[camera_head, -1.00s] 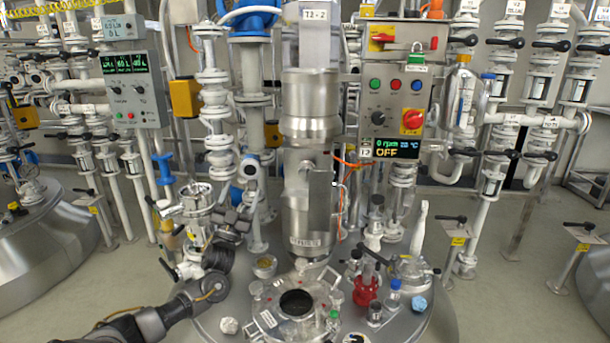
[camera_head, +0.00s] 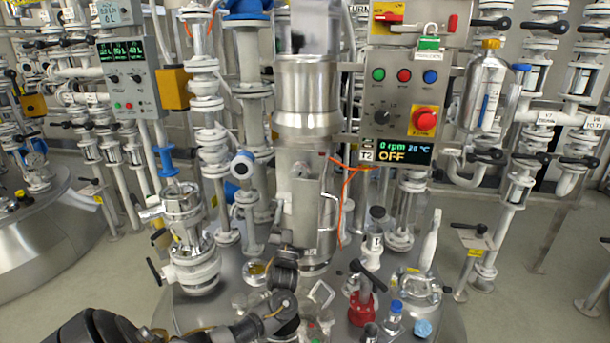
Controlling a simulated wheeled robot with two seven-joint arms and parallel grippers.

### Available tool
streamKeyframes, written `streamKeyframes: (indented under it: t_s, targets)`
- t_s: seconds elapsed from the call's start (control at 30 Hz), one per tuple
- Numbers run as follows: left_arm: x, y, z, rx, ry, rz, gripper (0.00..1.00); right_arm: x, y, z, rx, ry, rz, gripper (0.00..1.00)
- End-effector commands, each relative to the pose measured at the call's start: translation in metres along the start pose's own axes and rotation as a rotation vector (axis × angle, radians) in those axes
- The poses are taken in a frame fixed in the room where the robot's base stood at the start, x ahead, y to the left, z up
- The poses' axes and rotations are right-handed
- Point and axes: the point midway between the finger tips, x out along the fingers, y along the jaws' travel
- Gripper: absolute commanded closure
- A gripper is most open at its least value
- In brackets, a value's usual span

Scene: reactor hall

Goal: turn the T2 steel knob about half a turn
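The T2 control box (camera_head: 408,95) is a steel panel in the upper right of the head view, with a display reading 0 rpm and OFF. Its small dark round knob (camera_head: 381,117) sits at the panel's left, below the green button; its exact pointer angle is too small to read. My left gripper (camera_head: 289,248) is at the lower middle, in front of the vessel's steel column, below and left of the knob and well apart from it. It points away from me, and its fingers are too foreshortened to tell open from shut. My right gripper is not in view.
Near the knob are green, red and blue buttons (camera_head: 404,75), a red emergency stop (camera_head: 424,118) and a green padlock (camera_head: 428,43). The steel column (camera_head: 308,100) stands left of the panel. An orange cable (camera_head: 346,195) hangs below. A steel bottle (camera_head: 482,93) hangs at right.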

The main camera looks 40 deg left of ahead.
Motion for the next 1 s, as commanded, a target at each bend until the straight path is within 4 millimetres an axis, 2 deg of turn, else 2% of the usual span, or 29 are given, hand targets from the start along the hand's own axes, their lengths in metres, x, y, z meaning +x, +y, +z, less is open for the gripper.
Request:
streamKeyframes:
  t_s: [0.17, 0.4, 0.6, 0.8, 1.0]
  targets:
    - [0.018, -0.008, -0.002, 0.009, 0.002, -0.007, 0.30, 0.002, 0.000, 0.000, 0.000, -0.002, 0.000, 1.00]
    - [0.063, -0.008, -0.002, 0.008, 0.002, -0.006, 0.30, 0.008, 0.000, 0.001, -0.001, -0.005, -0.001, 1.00]
    - [0.093, -0.007, -0.001, 0.008, 0.001, -0.005, 0.30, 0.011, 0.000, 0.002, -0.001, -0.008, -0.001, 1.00]
    - [0.105, -0.006, -0.001, 0.006, 0.000, -0.004, 0.30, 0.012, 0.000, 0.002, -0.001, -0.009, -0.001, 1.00]
    - [0.106, -0.005, -0.001, 0.005, -0.001, -0.003, 0.30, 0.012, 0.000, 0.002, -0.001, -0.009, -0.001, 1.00]
